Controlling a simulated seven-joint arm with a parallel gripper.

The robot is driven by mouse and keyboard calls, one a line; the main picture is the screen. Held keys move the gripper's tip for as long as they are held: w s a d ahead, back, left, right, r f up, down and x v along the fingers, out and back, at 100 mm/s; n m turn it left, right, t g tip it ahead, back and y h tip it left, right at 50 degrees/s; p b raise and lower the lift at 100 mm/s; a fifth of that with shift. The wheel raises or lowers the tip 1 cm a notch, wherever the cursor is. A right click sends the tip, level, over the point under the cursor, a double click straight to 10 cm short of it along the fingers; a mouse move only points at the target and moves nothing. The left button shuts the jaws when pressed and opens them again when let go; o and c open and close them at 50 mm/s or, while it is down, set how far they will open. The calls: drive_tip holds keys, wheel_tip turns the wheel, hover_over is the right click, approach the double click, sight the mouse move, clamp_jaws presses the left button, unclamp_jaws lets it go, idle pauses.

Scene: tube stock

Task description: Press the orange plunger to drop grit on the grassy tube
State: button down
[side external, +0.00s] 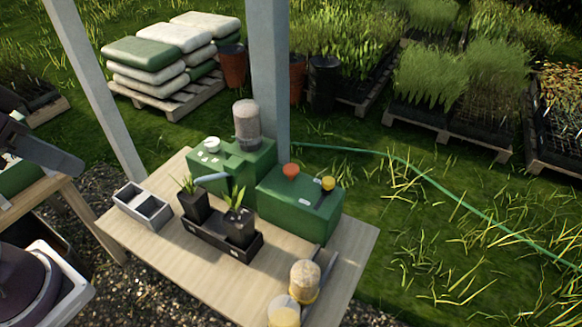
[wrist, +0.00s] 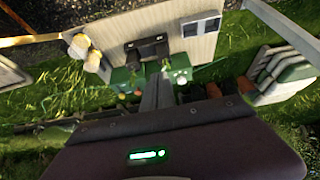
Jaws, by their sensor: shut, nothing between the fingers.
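The orange plunger (side external: 290,170) is a round knob on top of the right green box (side external: 300,205) on the table. Two black square tubes with green leaves stand at a black tray (side external: 215,240): a left one (side external: 194,207) and a right one (side external: 240,230). A grey spout (side external: 211,178) from the left green box (side external: 215,153) reaches toward the left tube. A clear hopper of grit (side external: 246,125) tops that box. My gripper (side external: 78,170) is shut and empty, left of the table and well away from the plunger; its fingers also show in the wrist view (wrist: 157,85).
A yellow knob (side external: 328,183) with a black lever sits beside the plunger. A grey two-part bin (side external: 143,207) stands at the table's left. Two yellowish jars (side external: 304,280) (side external: 284,311) stand at the near right. A white post (side external: 268,80) rises behind the boxes.

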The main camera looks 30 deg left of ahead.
drive_tip(key=n+t+h, duration=0.3)
drive_tip(key=n, duration=0.2)
hover_over(287, 170)
wheel_tip(287, 170, down, 8)
drive_tip(key=shift+d+f, duration=0.1)
drive_tip(key=shift+f, duration=0.05)
drive_tip(key=shift+f, duration=4.4)
drive_tip(key=shift+f, duration=0.4)
